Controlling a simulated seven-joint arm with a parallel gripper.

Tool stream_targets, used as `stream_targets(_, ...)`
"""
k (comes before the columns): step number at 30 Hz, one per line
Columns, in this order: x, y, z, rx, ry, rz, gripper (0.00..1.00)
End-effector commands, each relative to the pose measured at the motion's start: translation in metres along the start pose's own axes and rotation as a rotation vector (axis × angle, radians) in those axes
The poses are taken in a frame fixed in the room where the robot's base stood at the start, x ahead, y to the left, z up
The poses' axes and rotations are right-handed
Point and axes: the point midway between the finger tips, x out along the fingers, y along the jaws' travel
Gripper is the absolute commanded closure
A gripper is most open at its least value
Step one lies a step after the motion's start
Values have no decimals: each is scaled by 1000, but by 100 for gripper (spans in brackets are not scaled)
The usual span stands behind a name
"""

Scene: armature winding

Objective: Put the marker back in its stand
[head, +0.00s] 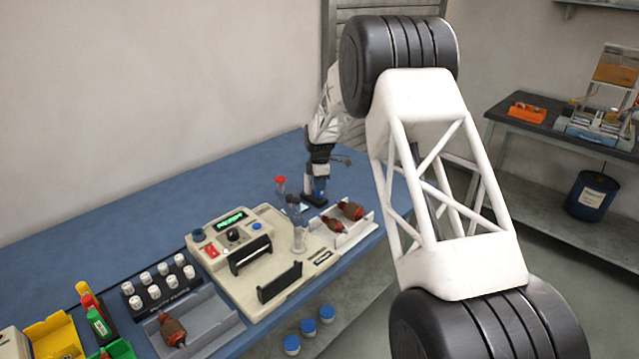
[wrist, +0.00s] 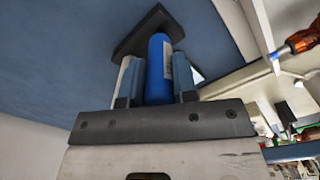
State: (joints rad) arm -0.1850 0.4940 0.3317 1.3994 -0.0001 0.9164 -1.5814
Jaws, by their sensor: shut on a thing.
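My gripper (wrist: 157,80) is shut on the blue marker (wrist: 158,62), which stands between the two fingers in the wrist view. A dark flat square piece, seemingly the marker's stand (wrist: 134,40), lies beyond the marker's far end on the blue bench top. I cannot tell whether the marker's tip is inside the stand or just above it. In the head view my gripper (head: 316,190) points down at the bench's far right part, with a small patch of blue at its fingers.
A red-capped bottle (head: 280,184) stands just left of my gripper. A light tray (head: 350,232) with red-brown armatures lies to the front right. The beige winding machine (head: 225,262) is at the front left. The bench's far left (head: 240,180) is clear.

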Motion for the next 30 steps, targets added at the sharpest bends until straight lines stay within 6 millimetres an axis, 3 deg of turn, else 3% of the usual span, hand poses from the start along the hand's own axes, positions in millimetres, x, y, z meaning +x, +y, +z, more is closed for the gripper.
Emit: stream_targets(30, 11, 0, 0, 0, 0, 0, 97)
